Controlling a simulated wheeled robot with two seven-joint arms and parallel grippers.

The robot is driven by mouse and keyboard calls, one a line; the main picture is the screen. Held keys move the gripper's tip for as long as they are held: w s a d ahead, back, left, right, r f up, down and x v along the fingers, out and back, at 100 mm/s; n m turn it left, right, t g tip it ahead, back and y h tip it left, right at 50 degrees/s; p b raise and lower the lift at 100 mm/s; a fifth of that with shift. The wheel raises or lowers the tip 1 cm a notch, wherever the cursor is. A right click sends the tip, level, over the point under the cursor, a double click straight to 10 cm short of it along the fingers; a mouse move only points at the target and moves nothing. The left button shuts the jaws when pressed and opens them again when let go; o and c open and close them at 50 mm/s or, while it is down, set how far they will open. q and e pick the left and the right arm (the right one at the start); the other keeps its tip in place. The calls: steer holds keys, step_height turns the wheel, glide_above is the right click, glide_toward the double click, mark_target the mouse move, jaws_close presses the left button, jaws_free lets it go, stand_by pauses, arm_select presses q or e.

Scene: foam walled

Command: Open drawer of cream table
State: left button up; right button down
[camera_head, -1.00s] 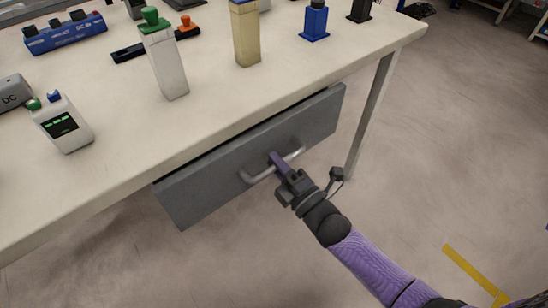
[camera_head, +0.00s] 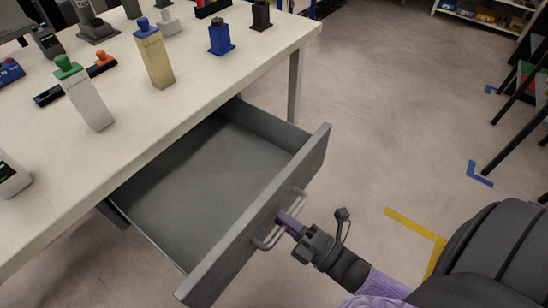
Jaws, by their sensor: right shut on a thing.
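The cream table (camera_head: 215,62) fills the left of the head view. Its grey drawer (camera_head: 205,170) stands pulled well out from under the tabletop, and its inside looks empty. A pale metal bar handle (camera_head: 267,240) is on the drawer's front. My right gripper (camera_head: 291,224) is shut on the handle, its purple fingers at the bar. The right arm comes in from the lower right. My left gripper is not in view.
On the tabletop stand a white bottle with a green cap (camera_head: 88,98), a tan bottle with a blue cap (camera_head: 154,56), a blue block-like item (camera_head: 220,37) and several other devices. Bare floor (camera_head: 385,120) lies right of the table. A shelf (camera_head: 485,15) stands at the far right.

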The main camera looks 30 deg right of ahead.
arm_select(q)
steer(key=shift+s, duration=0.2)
arm_select(e)
steer(key=shift+s, duration=0.15)
steer(key=c, duration=0.6)
jaws_free()
steer(key=shift+c, duration=0.2)
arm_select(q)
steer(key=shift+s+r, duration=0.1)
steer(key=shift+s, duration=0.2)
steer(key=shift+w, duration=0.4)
arm_select(e)
steer(key=v, duration=1)
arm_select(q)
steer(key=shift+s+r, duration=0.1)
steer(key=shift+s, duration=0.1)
